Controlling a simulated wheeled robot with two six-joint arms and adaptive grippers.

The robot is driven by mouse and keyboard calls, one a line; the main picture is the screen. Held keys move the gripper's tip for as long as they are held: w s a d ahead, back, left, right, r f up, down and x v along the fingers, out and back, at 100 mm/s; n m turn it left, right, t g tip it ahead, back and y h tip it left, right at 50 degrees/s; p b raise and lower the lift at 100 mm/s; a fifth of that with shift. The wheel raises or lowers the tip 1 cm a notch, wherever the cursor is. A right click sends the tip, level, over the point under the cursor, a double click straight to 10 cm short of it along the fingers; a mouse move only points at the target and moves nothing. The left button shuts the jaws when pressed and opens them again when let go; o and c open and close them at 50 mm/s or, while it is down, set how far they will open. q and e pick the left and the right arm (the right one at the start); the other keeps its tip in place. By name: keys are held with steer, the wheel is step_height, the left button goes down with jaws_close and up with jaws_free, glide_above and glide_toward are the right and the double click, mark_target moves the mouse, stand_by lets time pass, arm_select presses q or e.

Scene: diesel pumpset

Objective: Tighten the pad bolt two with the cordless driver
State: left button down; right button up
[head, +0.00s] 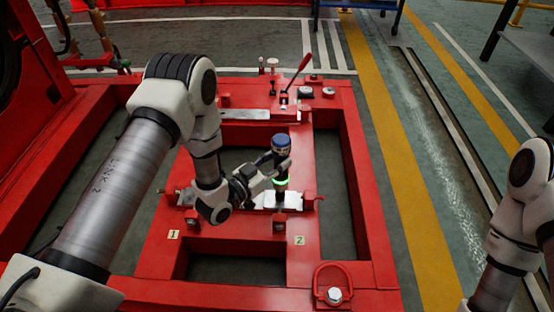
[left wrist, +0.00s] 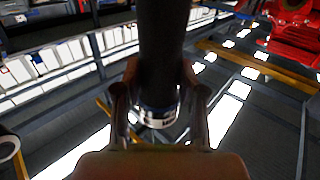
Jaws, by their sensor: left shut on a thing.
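The cordless driver (head: 281,147) has a blue top, a dark body and a glowing green ring near its lower end. It stands roughly upright over a pale metal pad (head: 295,201) on the red frame, near the label 2 (head: 299,240). My left gripper (head: 274,163) is shut on the driver. In the left wrist view the driver's dark body (left wrist: 160,45) runs between the two fingers. Pad bolt two cannot be made out; the driver's tip covers that spot, so I cannot tell whether they touch. My right gripper is outside both views.
The red frame (head: 345,225) has open bays between its beams. A red-handled lever (head: 298,72) and small fittings stand behind the driver. A red lifting loop (head: 333,283) is at the front. Label 1 (head: 173,235) lies to the left. The floor right of the frame is clear.

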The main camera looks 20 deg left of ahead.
mark_target(274, 148)
arm_select(q)
steer(key=shift+r+p, duration=2.15)
steer(key=shift+r, duration=0.5)
